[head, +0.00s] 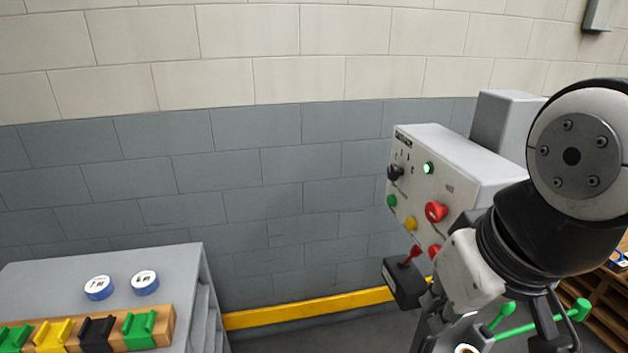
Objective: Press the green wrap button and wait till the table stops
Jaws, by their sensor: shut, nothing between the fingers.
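The grey control panel (452,165) stands right of centre with its face turned left. The green button (391,201) is on the left edge of that face, below a black selector knob (395,172). A green lamp (428,168) is lit near the top. A yellow button (410,223) and a red mushroom button (436,212) are lower and to the right. My gripper (432,338) points downward at the bottom edge, below the panel and apart from the green button. It is shut and empty; its tips are cut off or hidden. I cannot identify the turntable.
A small dark box with a red lever (411,255) sits below the panel, close to my gripper. A grey cabinet (60,268) with two blue rolls and coloured clips stands at lower left.

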